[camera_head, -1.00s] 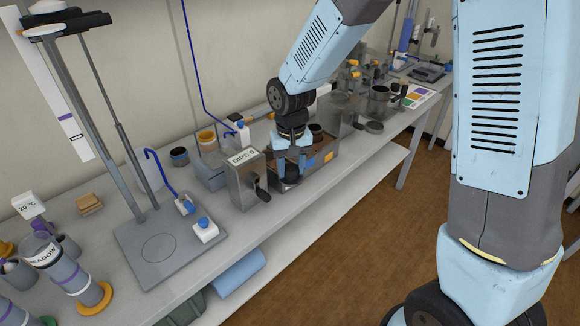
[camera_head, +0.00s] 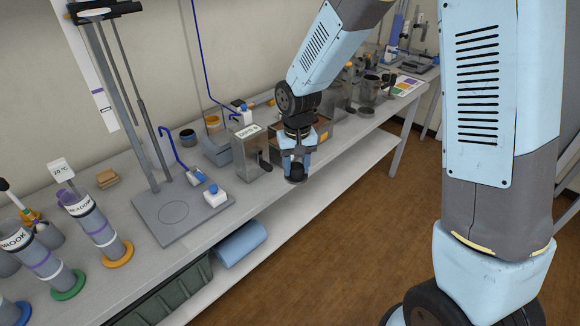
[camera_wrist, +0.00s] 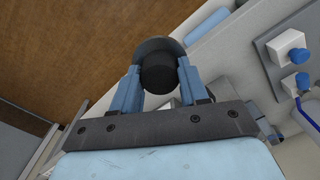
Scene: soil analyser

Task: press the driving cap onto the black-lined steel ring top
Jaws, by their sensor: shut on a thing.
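My gripper (camera_head: 296,160) is shut on a black cylindrical cap (camera_head: 297,171) with a wider grey flange below it, which looks like the driving cap. In the wrist view my gripper (camera_wrist: 158,75) has its fingers on both sides of the black cap (camera_wrist: 160,74). The grey flange (camera_wrist: 152,46) shows beyond it. The cap is held at the bench's front edge, with brown floor behind it in the wrist view. I cannot pick out the black-lined steel ring for sure.
A steel box labelled DIPS (camera_head: 249,153) stands left of my gripper, with a brown tray (camera_head: 320,132) behind. A press stand on a grey plate (camera_head: 180,208) is further left. Labelled cylinders (camera_head: 95,226) stand at the left end. A blue roll (camera_head: 241,244) lies on the lower shelf.

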